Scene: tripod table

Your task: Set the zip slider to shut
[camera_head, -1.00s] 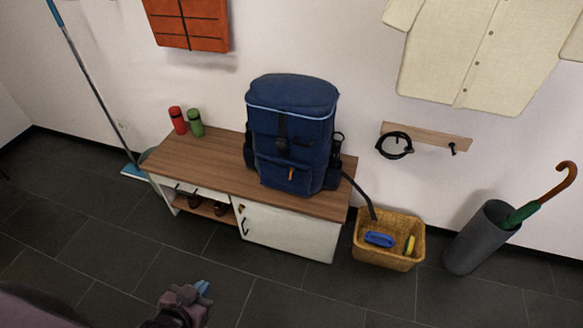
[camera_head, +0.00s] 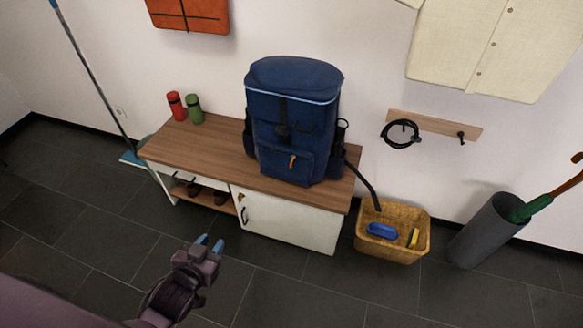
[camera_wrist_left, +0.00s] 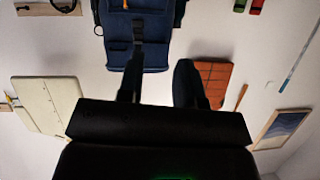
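A blue backpack (camera_head: 295,110) stands upright on the wooden-topped bench (camera_head: 200,155). It also shows at the top of the left wrist view (camera_wrist_left: 150,55). A small orange pull (camera_head: 292,161), which looks like the zip slider's tab, hangs on the front pocket; how far the zip is closed is too small to tell. My left gripper (camera_head: 210,242) is in front of the bench, well short of the backpack. Its two blue-tipped fingers are apart with nothing between them, and the left wrist view shows the same gap (camera_wrist_left: 158,88). My right gripper is not in view.
Red (camera_head: 176,106) and green (camera_head: 194,109) bottles stand at the bench's left end. A wicker basket (camera_head: 405,254) holding a blue item and a sponge is right of the bench. A dark umbrella stand (camera_head: 487,232) is further right. The floor before the bench is clear.

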